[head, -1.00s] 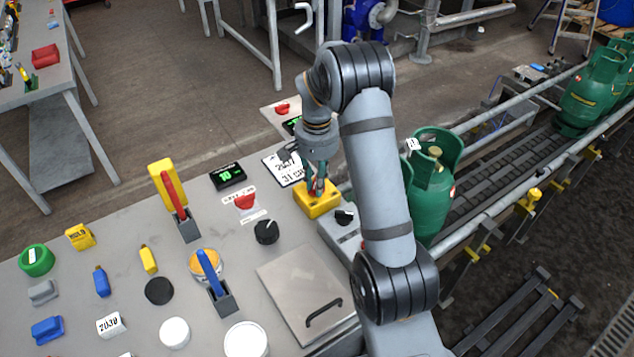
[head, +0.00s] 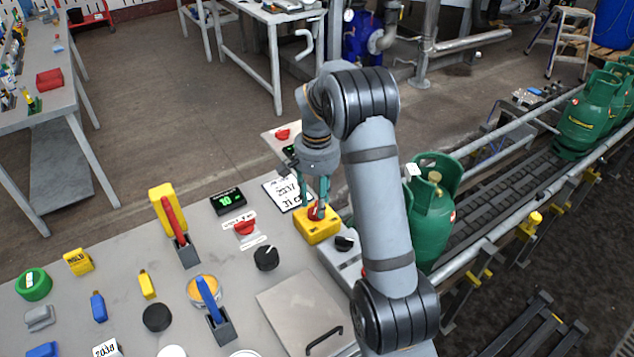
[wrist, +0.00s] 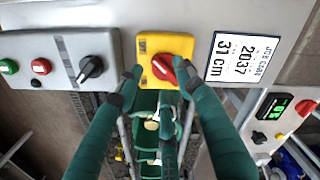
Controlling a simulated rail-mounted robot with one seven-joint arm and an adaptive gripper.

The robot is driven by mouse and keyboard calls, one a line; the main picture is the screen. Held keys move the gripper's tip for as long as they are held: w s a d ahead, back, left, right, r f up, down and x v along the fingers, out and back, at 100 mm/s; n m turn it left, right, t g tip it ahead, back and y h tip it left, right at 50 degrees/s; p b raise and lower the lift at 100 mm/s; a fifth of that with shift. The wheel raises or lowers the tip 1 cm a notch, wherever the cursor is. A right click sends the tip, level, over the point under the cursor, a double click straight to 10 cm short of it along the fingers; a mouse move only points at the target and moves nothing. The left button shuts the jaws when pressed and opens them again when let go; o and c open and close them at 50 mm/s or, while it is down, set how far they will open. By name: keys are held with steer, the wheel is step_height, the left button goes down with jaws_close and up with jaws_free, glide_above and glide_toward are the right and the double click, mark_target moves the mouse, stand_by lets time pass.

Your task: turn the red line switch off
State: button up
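The red rotary switch (head: 317,211) sits on a yellow box (head: 318,228) at the panel's right edge. In the wrist view its red knob (wrist: 163,67) stands at a slant on the yellow plate (wrist: 180,45). My gripper (head: 316,203) is over the box, pointing down. In the wrist view my gripper (wrist: 159,68) has its two fingertips apart, one on each side of the red knob. The right fingertip is very close to it; I cannot tell whether it touches. There is a gap at the left fingertip.
A grey box with a black knob (wrist: 91,68) stands beside the yellow box. A label card (wrist: 240,57) reading 2037, 31 cm is on the other side. Another red knob (head: 245,227), a red lever (head: 172,216) and a blue lever (head: 208,298) are on the panel. Green cylinders (head: 430,214) stand on the conveyor.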

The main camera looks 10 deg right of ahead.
mark_target(316, 210)
step_height(316, 210, up, 9)
stand_by(0.3)
steer(key=shift+f, duration=0.15)
step_height(316, 210, down, 12)
steer(key=shift+r, duration=0.1)
stand_by(0.6)
steer(key=shift+r, duration=0.1)
